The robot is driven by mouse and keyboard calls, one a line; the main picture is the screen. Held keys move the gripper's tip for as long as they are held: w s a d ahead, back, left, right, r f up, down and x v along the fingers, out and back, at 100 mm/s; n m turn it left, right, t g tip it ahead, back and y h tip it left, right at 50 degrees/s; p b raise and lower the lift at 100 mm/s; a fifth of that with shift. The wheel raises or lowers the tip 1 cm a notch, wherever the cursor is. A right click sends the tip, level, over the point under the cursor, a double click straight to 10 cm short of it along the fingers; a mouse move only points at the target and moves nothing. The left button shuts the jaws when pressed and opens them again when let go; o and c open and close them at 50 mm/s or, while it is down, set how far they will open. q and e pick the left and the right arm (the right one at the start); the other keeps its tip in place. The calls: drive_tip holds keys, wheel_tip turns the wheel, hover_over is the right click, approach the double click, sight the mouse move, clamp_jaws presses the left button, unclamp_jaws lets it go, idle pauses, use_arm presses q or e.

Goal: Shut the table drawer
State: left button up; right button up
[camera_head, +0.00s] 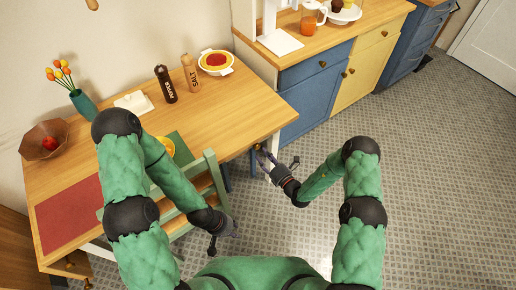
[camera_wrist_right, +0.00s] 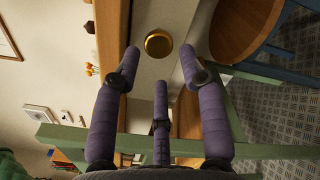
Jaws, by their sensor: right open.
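The wooden table (camera_head: 225,105) stands at the left in the head view. A round brass knob (camera_wrist_right: 158,43) sits on a pale front panel (camera_wrist_right: 152,75) beside the table's edge in the right wrist view. I cannot tell how far the drawer stands out. My right gripper (camera_head: 262,160) is open at the table's right front corner. Its fingers (camera_wrist_right: 157,75) spread either side of the knob's line, apart from it, with nothing between them. My left gripper (camera_head: 224,238) hangs low in front of the chair; its finger opening is unclear.
A green chair (camera_head: 212,172) stands at the table's front, close to both arms. A blue and yellow cabinet (camera_head: 318,88) stands to the right. More knobs (camera_head: 70,264) show at the table's left end. The tiled floor (camera_head: 430,180) at the right is clear.

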sight(258, 149)
drive_tip(key=b+x, duration=0.1)
drive_tip(key=x, duration=0.4)
drive_tip(key=shift+w+a, duration=0.2)
drive_tip(key=shift+w, duration=0.1)
clamp_jaws()
